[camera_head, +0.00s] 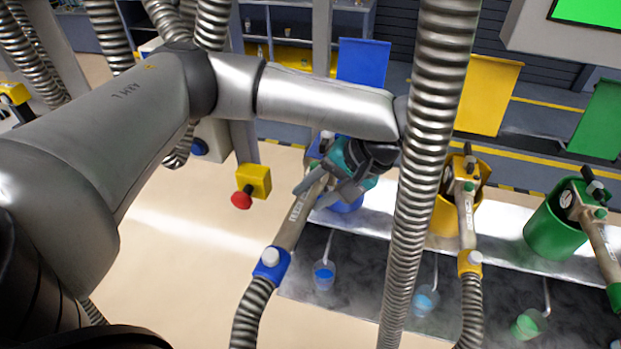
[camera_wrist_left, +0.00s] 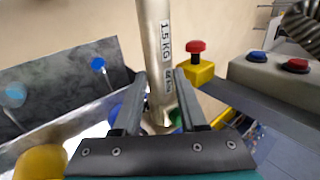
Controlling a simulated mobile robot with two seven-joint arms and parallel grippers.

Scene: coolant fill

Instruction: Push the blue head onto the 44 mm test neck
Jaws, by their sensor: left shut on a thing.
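The blue head is a long grey tube (camera_head: 297,213) with a blue collar (camera_head: 271,262) at its lower end, where a ribbed hose joins it. My left gripper (camera_head: 322,188) is shut on this tube near its upper end. In the left wrist view the tube (camera_wrist_left: 157,45), with "1.5 KG" printed on it, runs between the two fingers of my left gripper (camera_wrist_left: 161,80). A blue container (camera_head: 347,204) is partly hidden behind the gripper. I cannot make out the 44 mm test neck in these views. My right gripper is out of view.
A yellow head (camera_head: 466,215) and a green head (camera_head: 600,243) stand to the right, by a green bucket (camera_head: 553,232). A red button on a yellow box (camera_head: 256,180) is close left of the gripper. A vertical ribbed hose (camera_head: 425,160) hides part of the middle.

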